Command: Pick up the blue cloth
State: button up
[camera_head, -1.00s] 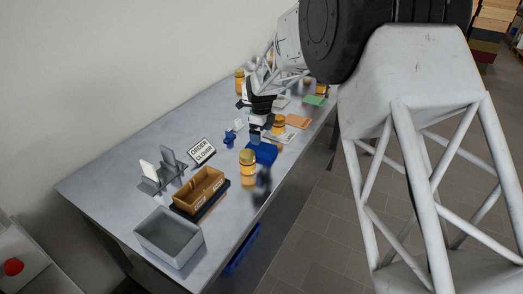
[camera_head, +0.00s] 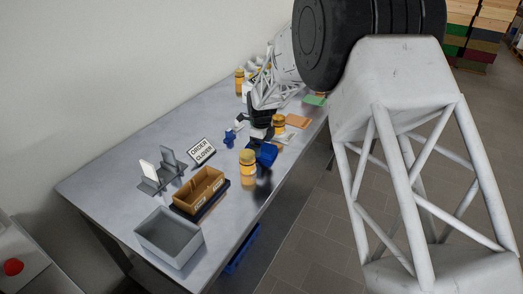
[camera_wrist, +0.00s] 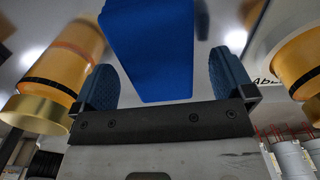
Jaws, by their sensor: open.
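The blue cloth (camera_head: 266,154) lies on the grey table near its front edge, beside an amber jar (camera_head: 247,163). My gripper (camera_head: 258,140) is low at the cloth and partly covers it in the head view. In the wrist view, my gripper (camera_wrist: 160,85) is open, with one blue ridged fingertip on each side of the cloth (camera_wrist: 148,50). Gaps show between the cloth and both fingertips. I cannot tell how deep the cloth sits between them.
Amber jars flank the gripper, left (camera_wrist: 65,70) and right (camera_wrist: 300,62) in the wrist view. A brown tray (camera_head: 200,190), a grey bin (camera_head: 168,238), an order sign (camera_head: 202,151) and a small blue object (camera_head: 229,138) stand left of the cloth. Bare tabletop (camera_head: 120,175) lies at left.

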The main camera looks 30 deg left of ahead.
jog(key=shift+f, duration=0.55)
jog(key=shift+c, duration=0.5)
jog(key=c, duration=0.9)
jog(key=shift+r, duration=5)
